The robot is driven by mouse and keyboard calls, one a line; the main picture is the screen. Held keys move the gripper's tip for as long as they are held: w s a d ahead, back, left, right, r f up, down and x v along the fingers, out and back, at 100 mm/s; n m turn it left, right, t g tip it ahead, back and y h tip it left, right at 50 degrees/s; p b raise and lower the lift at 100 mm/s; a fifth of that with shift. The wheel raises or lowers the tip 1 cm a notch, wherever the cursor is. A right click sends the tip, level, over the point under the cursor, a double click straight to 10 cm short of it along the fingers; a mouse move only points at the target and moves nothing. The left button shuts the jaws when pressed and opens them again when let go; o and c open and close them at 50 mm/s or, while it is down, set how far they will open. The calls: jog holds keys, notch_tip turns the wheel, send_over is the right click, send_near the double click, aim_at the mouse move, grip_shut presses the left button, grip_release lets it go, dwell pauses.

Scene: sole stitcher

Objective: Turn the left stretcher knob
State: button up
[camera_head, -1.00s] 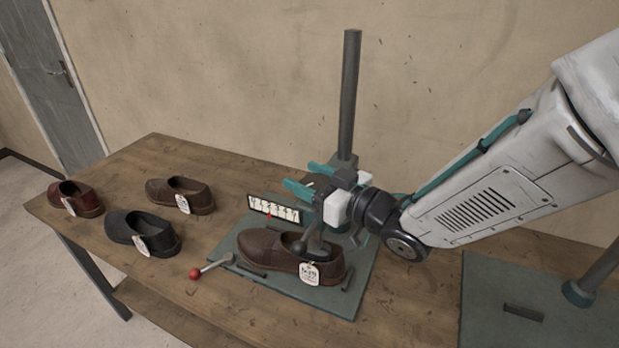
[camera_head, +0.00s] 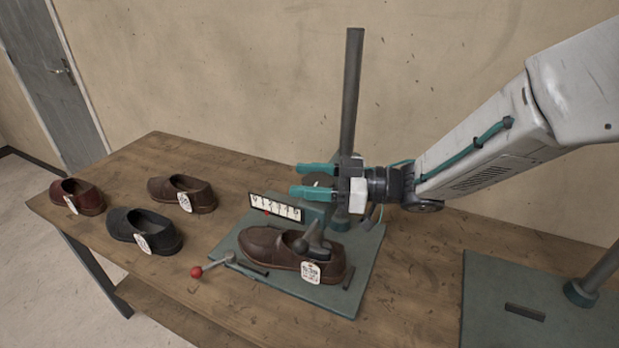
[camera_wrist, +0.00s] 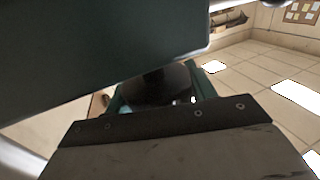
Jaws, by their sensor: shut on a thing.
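The left stretcher stands on a green base plate (camera_head: 365,262) with a tall dark post (camera_head: 352,90). A brown shoe (camera_head: 268,246) with a white tag sits on it. My gripper (camera_head: 298,180) is at the foot of the post, above and behind the shoe, with its teal fingers pointing left. It is shut on a dark rounded knob (camera_wrist: 165,85), which shows between the fingers in the wrist view. In the head view the fingers and gripper body mostly hide the knob. A numbered scale (camera_head: 276,208) with a red pointer stands left of the gripper.
A lever with a red ball (camera_head: 196,272) lies low at the base plate's left corner. Several loose shoes, including a black one (camera_head: 140,232), stand on the wooden table (camera_head: 215,155) at left. Another green base plate (camera_head: 500,275) with a post is at right.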

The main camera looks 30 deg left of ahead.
aim_at(311, 183)
jog(key=n+g+h, duration=0.2)
jog(key=g, duration=0.1)
jog(key=n+g+h, duration=0.2)
jog(key=shift+s+d+n+g, duration=0.2)
jog(key=shift+n+g, duration=0.1)
jog(key=shift+g, duration=0.1)
jog(key=shift+s+d+n+g+h, duration=0.15)
jog(key=shift+n+g+h, duration=0.9)
jog(key=shift+h, duration=0.5)
jog(key=shift+s+d+n+g+h, duration=0.15)
jog(key=shift+n+g+h, duration=0.7)
jog(key=shift+n+h, duration=0.55)
jog(key=shift+h, duration=0.45)
jog(key=o, duration=1)
jog(key=shift+r, duration=0.5)
notch_tip(311, 183, up, 3)
jog(key=shift+f, duration=0.1)
jog(key=s+d, duration=0.3)
jog(key=s, duration=0.1)
jog(key=s+d, duration=0.4)
jog(key=s+d+r, duration=0.1)
jog(key=s+d, duration=0.2)
jog(key=s, duration=0.1)
jog(key=shift+d+r, duration=0.1)
jog(key=shift+d, duration=0.2)
